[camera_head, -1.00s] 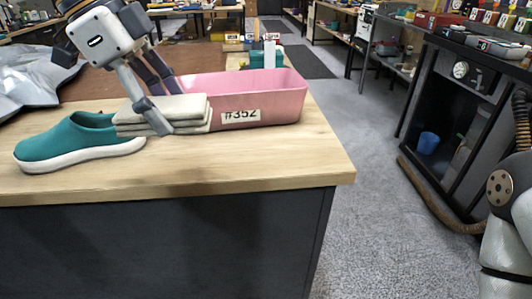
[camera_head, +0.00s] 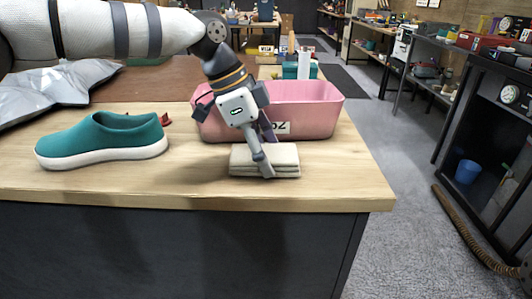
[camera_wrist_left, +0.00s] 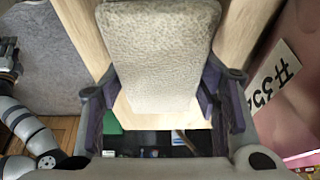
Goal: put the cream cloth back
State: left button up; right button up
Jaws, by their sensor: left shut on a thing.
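The cream cloth (camera_head: 248,161) is a folded, layered pad in front of the pink bin (camera_head: 318,118), near the table's front edge. My left gripper (camera_head: 265,160) is shut on it, with one finger across its front face. In the left wrist view the cloth (camera_wrist_left: 160,50) lies between both fingers (camera_wrist_left: 165,105). I cannot tell whether its underside touches the table. The bin's number label is partly hidden by the gripper.
A teal shoe with a white sole (camera_head: 105,138) stands on the table (camera_head: 100,185) to the left. A silver crumpled sheet (camera_head: 60,85) is at back left. The table's front right corner is clear.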

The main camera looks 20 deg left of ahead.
pick_arm(q)
jog(key=shift+f, duration=0.15)
jog(key=o, duration=1.1)
jog(key=v, duration=1.2)
jog(key=shift+p, duration=0.4)
jog(key=shift+s, duration=0.1)
